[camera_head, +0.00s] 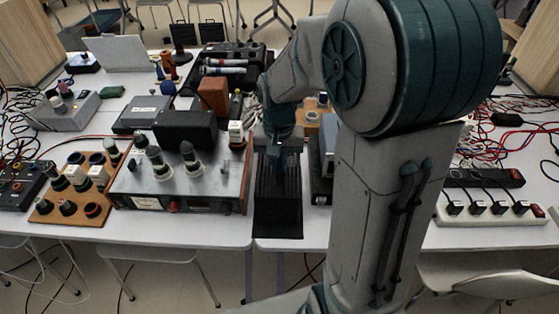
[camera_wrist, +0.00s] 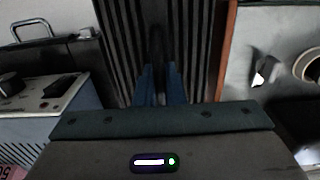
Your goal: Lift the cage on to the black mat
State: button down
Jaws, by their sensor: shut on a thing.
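The cage (camera_head: 278,190) is black with narrow parallel bars and stands near the table's front edge, between the metal tube amplifier and a dark boxed device. In the wrist view its bars (camera_wrist: 198,45) fill the upper middle. My gripper (camera_head: 283,148) reaches down at the cage's far end. In the wrist view its blue fingers (camera_wrist: 160,85) are shut on a dark middle part of the cage. A plain black strip (camera_head: 278,226) lies at the cage's near end; it looks like the black mat, mostly covered. I cannot tell whether the cage touches it.
The tube amplifier (camera_head: 180,185) stands close on the left, its wooden side beside the cage. A dark device (camera_head: 324,165) stands close on the right, partly behind my arm. A white power strip (camera_head: 490,208) lies farther right.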

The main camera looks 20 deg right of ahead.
jog(key=shift+f, duration=0.15)
jog(key=c, duration=1.4)
grip_release()
jog(key=shift+c, duration=0.2)
notch_tip(320, 180, up, 14)
jog(key=p, duration=0.1)
jog(key=s+f+n+t+p, duration=0.2)
jog(key=s+n+p, duration=0.1)
jog(key=s, duration=1)
jog(key=shift+s+t, duration=0.3)
jog(key=shift+t, duration=0.1)
